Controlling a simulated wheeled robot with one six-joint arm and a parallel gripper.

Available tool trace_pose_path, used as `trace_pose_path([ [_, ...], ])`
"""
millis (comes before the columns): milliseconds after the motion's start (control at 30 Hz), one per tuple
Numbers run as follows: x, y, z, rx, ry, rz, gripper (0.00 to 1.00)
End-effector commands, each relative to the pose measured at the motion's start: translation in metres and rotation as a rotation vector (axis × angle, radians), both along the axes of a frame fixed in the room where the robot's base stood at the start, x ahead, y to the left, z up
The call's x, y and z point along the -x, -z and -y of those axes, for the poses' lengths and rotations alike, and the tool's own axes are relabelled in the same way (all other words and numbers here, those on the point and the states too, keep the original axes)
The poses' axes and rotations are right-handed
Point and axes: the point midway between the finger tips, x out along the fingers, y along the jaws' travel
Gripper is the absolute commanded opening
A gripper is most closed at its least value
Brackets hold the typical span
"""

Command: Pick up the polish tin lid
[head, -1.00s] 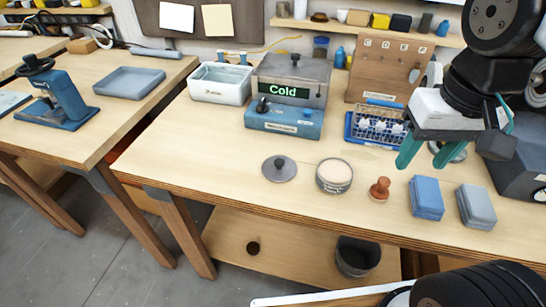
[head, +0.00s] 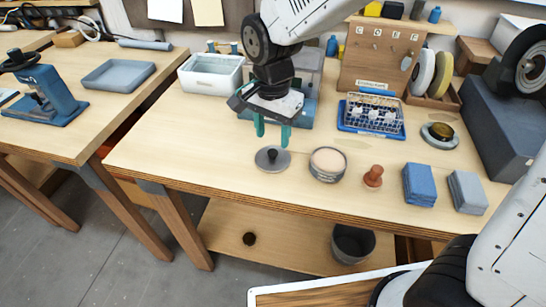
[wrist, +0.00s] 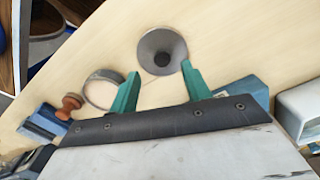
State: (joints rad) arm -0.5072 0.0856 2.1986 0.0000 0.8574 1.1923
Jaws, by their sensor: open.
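The polish tin lid (head: 272,161) is a grey disc with a dark knob, lying flat on the workbench near its front edge. It also shows in the wrist view (wrist: 162,50), just beyond my fingertips. The open polish tin (head: 328,164) with pale contents stands just right of the lid, and it shows in the wrist view (wrist: 102,90). My gripper (head: 272,134), with green fingers, is open and empty above and slightly behind the lid, apart from it. In the wrist view my gripper (wrist: 162,72) has its fingers spread, with the knob lying between their directions.
A wooden-handled stamp-like tool (head: 373,177), a blue block (head: 420,185) and a grey block (head: 468,192) stand right of the tin. A white tub (head: 211,74) stands behind left. A blue wire basket (head: 372,117) stands behind right. Bench left of the lid is clear.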

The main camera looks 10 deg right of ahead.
Motion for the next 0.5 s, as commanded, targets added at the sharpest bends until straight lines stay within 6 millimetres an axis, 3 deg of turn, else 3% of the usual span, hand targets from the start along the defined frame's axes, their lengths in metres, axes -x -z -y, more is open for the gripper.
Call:
trace_pose_path([
  [300, -0.003, 0.045, 0.000, 0.002, 0.000, -0.003, 0.48],
  [500, -0.003, 0.055, 0.000, 0.000, -0.001, 0.000, 0.48],
])
